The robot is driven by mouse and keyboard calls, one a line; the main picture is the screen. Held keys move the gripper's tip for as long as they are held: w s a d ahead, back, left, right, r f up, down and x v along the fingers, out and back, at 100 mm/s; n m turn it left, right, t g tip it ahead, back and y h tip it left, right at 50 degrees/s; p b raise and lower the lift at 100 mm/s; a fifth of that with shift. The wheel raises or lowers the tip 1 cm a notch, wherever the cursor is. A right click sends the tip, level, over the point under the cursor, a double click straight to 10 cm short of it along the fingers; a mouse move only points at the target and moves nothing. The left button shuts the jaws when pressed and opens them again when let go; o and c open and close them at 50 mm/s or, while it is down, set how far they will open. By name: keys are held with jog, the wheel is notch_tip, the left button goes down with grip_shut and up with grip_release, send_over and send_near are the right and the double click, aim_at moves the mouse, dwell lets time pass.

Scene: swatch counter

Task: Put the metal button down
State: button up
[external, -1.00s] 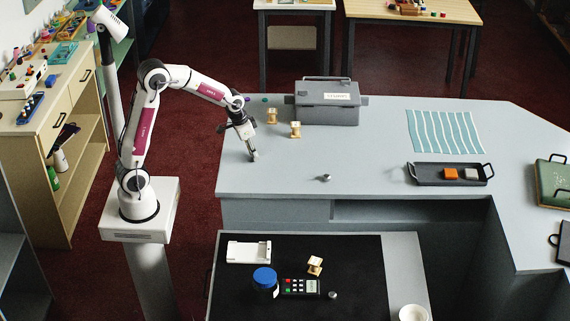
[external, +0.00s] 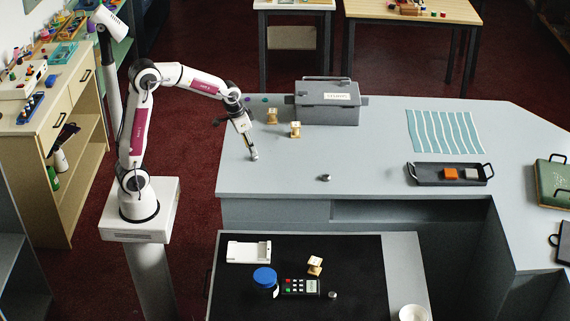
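My gripper (external: 252,150) points down at the left part of the grey counter (external: 370,148), its fingertips at or just above the surface. A small pale, silvery bit shows at the fingertips; I cannot tell whether it is the metal button or the fingertips themselves. The finger gap is too small to make out. A small shiny metal piece (external: 325,178) lies on the counter, right of the gripper and nearer the front edge. Another small metal piece (external: 333,295) lies on the black mat below. I cannot tell whether either is a button.
Two spools (external: 272,116) (external: 295,129) and a grey lidded box (external: 327,102) stand behind and right of the gripper. Small coloured discs (external: 265,100) lie near the back edge. A dark tray (external: 448,174) with two blocks and a striped cloth (external: 445,131) are farther right. The counter's middle is clear.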

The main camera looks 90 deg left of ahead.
jog(key=shift+v, duration=1.75)
jog(key=shift+d, duration=0.2)
jog(key=s+d+r+m+t, duration=0.1)
jog(key=s+d+r, duration=0.25)
jog(key=d, duration=0.25)
jog(key=s+d+r+m, duration=0.1)
jog(key=s+d+r, duration=0.1)
jog(key=s+d, duration=0.35)
jog(key=s+d+m+t+h, duration=0.1)
jog(key=s+d+m, duration=0.1)
jog(key=s+d, duration=0.8)
jog(key=shift+t, duration=0.4)
jog(key=shift+o, duration=0.6)
